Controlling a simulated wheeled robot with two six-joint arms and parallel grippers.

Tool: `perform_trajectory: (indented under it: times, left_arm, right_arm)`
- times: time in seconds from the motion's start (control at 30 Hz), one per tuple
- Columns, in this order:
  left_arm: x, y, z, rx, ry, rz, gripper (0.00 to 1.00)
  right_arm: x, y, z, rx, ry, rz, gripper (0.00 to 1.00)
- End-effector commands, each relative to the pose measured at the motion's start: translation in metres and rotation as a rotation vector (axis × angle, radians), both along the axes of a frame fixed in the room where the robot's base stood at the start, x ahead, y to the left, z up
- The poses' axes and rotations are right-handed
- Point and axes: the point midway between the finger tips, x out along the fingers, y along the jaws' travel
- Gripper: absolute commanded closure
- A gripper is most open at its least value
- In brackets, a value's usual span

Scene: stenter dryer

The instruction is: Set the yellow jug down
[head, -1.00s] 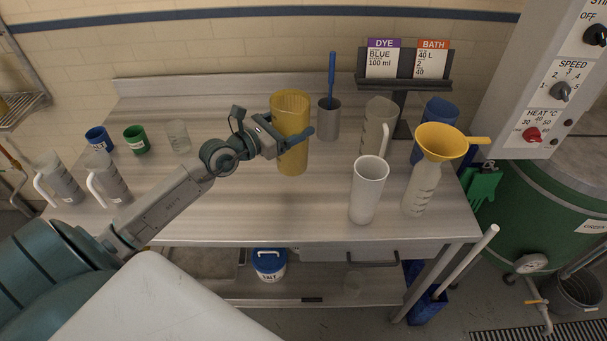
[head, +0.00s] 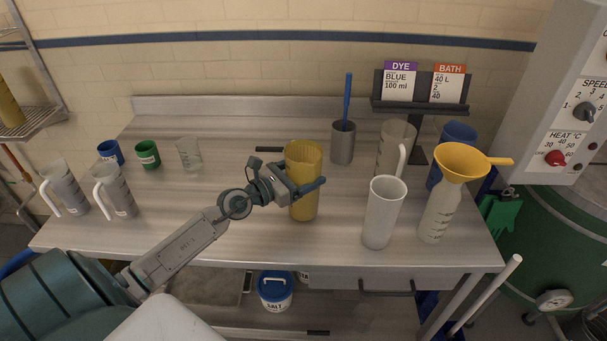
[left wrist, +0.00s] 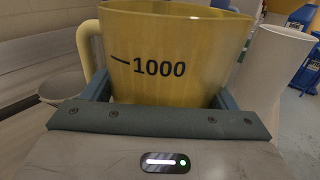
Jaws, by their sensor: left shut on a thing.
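The yellow jug (head: 305,200) is upright over the middle of the steel bench, with its base close to the bench top. I cannot tell whether the base touches. My left gripper (head: 302,188) is shut on it, with fingers on either side of its body. In the left wrist view the jug (left wrist: 175,60) fills the middle, with a "1000" mark facing the camera and its handle at the left. Its base is hidden there. My right gripper is not in view.
A white tall jug (head: 382,215) and a bottle with a yellow funnel (head: 460,162) stand to the right.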

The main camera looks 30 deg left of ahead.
Motion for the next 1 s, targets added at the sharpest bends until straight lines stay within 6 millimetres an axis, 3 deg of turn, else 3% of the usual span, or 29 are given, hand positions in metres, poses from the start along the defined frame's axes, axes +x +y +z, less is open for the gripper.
perform_trajectory:
  times: [0.2, 0.23, 0.3, 0.67, 1.0]
  left_arm:
    - [0.000, 0.000, -0.001, 0.000, -0.004, 0.000, 0.80]
    - [0.000, 0.000, -0.001, 0.000, 0.000, 0.000, 0.14]
    - [0.000, 0.000, -0.001, 0.000, 0.000, 0.000, 0.01]
    - [-0.003, 0.002, -0.001, 0.002, 0.002, 0.000, 0.00]
    - [-0.042, 0.016, -0.003, 0.005, 0.004, -0.002, 0.00]
  right_arm:
    - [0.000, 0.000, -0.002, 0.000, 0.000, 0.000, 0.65]
    - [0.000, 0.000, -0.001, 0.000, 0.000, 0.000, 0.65]
    - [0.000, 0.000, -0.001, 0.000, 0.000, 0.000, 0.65]
    - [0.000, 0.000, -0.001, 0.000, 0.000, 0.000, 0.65]
    - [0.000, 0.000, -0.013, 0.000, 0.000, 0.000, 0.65]
